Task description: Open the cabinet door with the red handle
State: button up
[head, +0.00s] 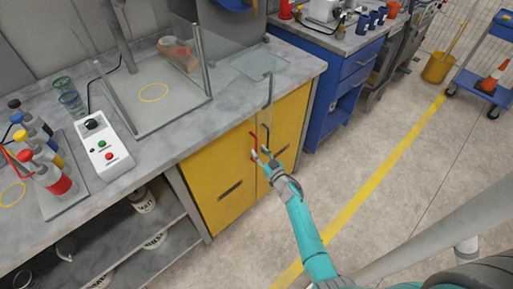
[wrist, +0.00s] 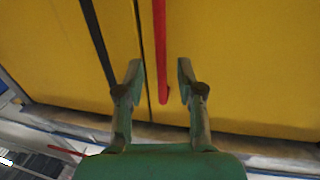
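The yellow cabinet under the counter has two shut doors. The red handle (head: 253,141) is on the left door (head: 218,186) in the head view, beside the seam. In the wrist view the red handle (wrist: 160,50) is a vertical bar just right of the seam. My gripper (head: 260,152) is at the cabinet front, by the handle. In the wrist view my gripper (wrist: 157,80) is open, with one finger on each side of the bar's end. Neither finger visibly touches it. The exact depth cannot be told.
A dark handle (wrist: 97,40) is on the other door (head: 288,120). A blue cabinet (head: 345,80) stands to the right. Open grey shelves (head: 125,245) are to the left. The floor (head: 365,165) before the doors is clear.

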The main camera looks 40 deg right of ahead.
aim_at(256, 148)
jog(key=shift+w+d, duration=0.2)
jog(key=shift+w, duration=1.4)
grip_shut()
